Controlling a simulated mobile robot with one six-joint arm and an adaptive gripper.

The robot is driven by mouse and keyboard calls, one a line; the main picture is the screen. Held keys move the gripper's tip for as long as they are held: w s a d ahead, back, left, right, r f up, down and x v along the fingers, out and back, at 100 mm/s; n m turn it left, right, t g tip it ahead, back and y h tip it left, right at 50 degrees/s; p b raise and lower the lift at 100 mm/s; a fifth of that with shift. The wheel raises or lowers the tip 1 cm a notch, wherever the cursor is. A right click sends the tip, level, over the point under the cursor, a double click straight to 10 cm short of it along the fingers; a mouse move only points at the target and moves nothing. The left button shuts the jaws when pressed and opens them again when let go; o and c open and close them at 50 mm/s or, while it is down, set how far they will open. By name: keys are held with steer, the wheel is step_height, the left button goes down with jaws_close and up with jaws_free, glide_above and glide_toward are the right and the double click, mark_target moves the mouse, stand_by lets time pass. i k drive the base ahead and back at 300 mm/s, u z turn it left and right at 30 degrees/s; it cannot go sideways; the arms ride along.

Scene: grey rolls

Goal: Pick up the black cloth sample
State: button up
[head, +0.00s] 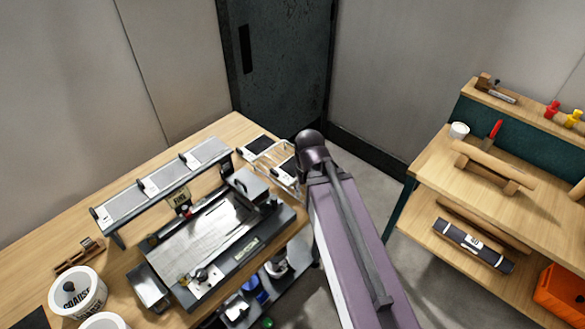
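A flat black piece with a pale edge (259,144) lies at the far right corner of the wooden bench (222,135), beside a wire rack (268,160). A second small dark piece (287,168) shows at the rack's right side, close to my arm. Another flat black piece (34,319) is cut off at the lower left edge. I cannot tell which of these is the black cloth sample. My purple arm rises from the lower right to a dark rounded joint by the rack. My gripper's fingers do not show.
A machine with a metal plate (215,235) fills the bench middle, with a long grey raised rack (165,180) behind it. White tubs (78,292) stand at lower left. A shelf unit (430,165) at right holds rolls and an orange crate (560,292). Grey floor (372,172) lies between.

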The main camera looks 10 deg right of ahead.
mark_target(285, 173)
steer(key=z, duration=0.4)
steer(key=k, duration=1.7)
steer(key=u, duration=0.25)
steer(key=i, duration=1)
steer(key=u, duration=0.1)
